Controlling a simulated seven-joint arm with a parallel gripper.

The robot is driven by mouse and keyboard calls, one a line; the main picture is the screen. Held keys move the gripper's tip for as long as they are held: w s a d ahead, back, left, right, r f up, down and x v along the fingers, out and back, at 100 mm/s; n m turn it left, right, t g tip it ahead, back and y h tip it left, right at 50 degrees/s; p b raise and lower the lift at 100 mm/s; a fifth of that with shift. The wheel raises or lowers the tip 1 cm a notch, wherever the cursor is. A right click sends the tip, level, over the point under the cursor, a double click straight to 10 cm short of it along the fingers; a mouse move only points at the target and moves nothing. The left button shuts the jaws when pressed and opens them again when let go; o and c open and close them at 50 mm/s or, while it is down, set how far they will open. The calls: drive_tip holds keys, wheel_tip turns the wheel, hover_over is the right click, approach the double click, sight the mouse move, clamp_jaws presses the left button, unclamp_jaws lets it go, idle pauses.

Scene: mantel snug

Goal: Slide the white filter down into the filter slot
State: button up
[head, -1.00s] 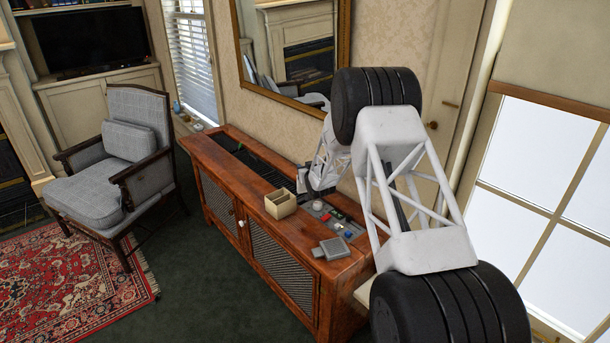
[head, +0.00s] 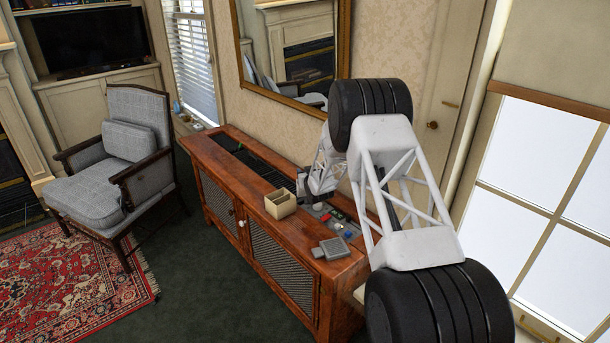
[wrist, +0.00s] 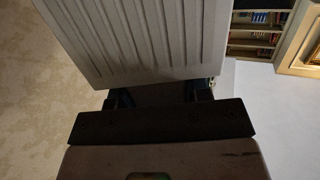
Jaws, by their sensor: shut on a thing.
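The white filter (wrist: 150,40) fills the upper middle of the wrist view as a pale ribbed panel. My gripper (wrist: 160,94) is shut on its near edge. In the head view my gripper (head: 304,186) is low over the right part of the wooden cabinet, just behind the beige box. The filter cannot be made out clearly there. The filter slot cannot be picked out; my gripper and arm cover part of the cabinet top.
The wooden cabinet (head: 222,158) has a long dark opening in its top. An open beige box (head: 281,207) and a grey square piece (head: 335,248) stand near its front edge. A control panel (head: 338,222) with coloured knobs is beside my gripper. The wall mirror (head: 290,45) hangs behind.

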drive_tip(key=shift+f, duration=0.25)
drive_tip(key=shift+f, duration=0.6)
drive_tip(key=o, duration=1.1)
drive_tip(key=shift+o, duration=0.2)
drive_tip(key=shift+r, duration=0.15)
drive_tip(key=r+v, duration=0.1)
drive_tip(key=v, duration=1.1)
drive_tip(key=shift+a, duration=0.1)
